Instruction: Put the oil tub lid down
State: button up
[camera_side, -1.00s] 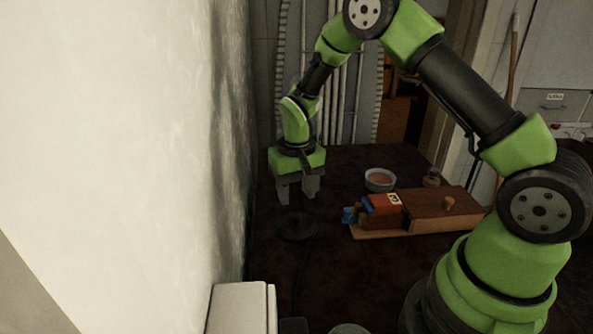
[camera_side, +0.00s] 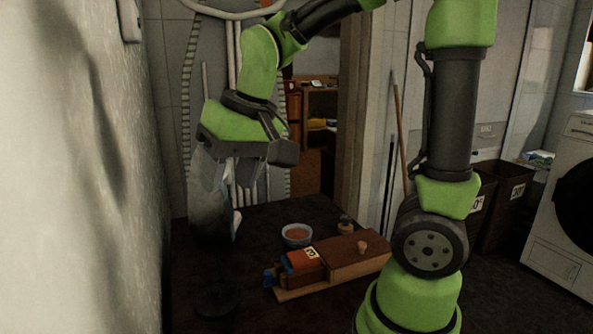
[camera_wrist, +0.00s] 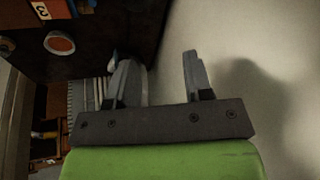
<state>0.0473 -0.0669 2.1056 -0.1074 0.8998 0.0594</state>
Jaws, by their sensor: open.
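A dark, flat, round thing that looks like the oil tub lid (camera_side: 217,300) lies on the dark tabletop at the lower left of the side view. It is hard to make out against the surface. My gripper (camera_side: 228,190) is raised above and behind it, close to the left wall. In the wrist view my gripper (camera_wrist: 157,68) shows its two grey fingers spread apart with nothing held between them. The lid does not show in the wrist view.
A bowl with reddish contents (camera_side: 297,235) stands behind a wooden box with a knob (camera_side: 345,255). An orange block with a number tag (camera_side: 303,261) is at the box's left end. A small jar (camera_side: 345,227) stands behind. The pale wall (camera_side: 80,180) is close on the left.

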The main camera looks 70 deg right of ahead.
jog(key=s+a+r+t, duration=0.1)
jog(key=s, duration=0.4)
jog(key=s+a+r+t+y, duration=0.1)
jog(key=s+t, duration=0.1)
jog(key=s, duration=0.4)
jog(key=shift+a+r+n, duration=0.25)
jog(key=shift+r+n, duration=0.15)
